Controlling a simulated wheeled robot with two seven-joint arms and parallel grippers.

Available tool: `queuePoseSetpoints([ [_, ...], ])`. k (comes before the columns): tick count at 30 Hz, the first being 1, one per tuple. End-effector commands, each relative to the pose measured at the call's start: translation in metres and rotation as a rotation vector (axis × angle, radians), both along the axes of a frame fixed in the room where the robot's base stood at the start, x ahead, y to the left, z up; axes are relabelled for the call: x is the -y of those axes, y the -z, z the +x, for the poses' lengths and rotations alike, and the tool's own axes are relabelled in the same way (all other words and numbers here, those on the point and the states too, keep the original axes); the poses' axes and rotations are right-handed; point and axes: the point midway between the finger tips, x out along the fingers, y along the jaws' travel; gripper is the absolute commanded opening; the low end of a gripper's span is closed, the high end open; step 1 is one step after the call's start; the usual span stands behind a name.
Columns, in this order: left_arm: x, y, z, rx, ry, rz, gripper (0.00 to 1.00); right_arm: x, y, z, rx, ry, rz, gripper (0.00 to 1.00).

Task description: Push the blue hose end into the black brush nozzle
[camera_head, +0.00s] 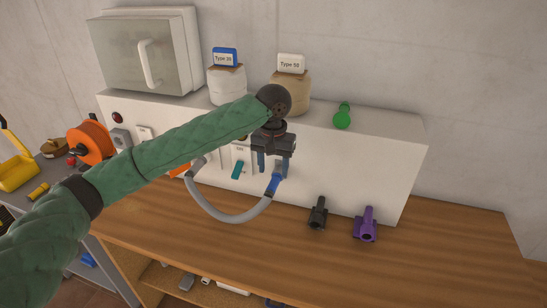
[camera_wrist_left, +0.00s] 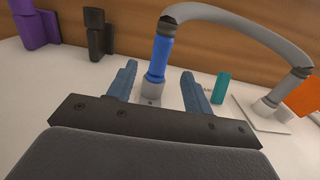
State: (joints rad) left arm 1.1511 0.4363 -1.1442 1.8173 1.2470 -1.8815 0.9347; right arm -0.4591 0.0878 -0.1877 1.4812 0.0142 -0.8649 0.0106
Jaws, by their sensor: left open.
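The blue hose end (camera_head: 275,183) is at the right end of a grey hose (camera_head: 226,217) that hangs in a loop in front of the white cabinet. In the left wrist view the blue hose end (camera_wrist_left: 160,58) has a light grey piece below it, near the panel. My left gripper (camera_head: 272,167) is open. In the left wrist view its fingers (camera_wrist_left: 159,75) stand apart on either side of the hose end. The black brush nozzle (camera_head: 317,213) stands at the cabinet's foot, right of the gripper; it also shows in the left wrist view (camera_wrist_left: 99,35). My right gripper is not in view.
A purple nozzle (camera_head: 366,224) is right of the black one. The white cabinet (camera_head: 375,160) carries a teal switch (camera_head: 238,170) and, on top, two jars (camera_head: 227,85) and a green object (camera_head: 343,116). The wooden worktop (camera_head: 425,250) is clear at the front right.

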Motion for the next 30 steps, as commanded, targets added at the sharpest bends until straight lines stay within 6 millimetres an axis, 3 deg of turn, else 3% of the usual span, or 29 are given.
queuePoseSetpoints([
  [12, 0.000, 0.048, 0.000, 0.000, 0.000, 0.000, 0.51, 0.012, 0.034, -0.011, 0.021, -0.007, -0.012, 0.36],
  [23, 0.000, 0.055, 0.000, 0.002, 0.001, -0.001, 0.51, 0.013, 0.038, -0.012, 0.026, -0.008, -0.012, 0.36],
  [24, 0.000, 0.055, 0.000, 0.002, 0.001, -0.001, 0.49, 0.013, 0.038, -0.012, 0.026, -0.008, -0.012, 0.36],
  [30, 0.000, 0.054, 0.000, 0.002, 0.001, -0.001, 0.10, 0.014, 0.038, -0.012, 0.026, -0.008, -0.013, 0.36],
])
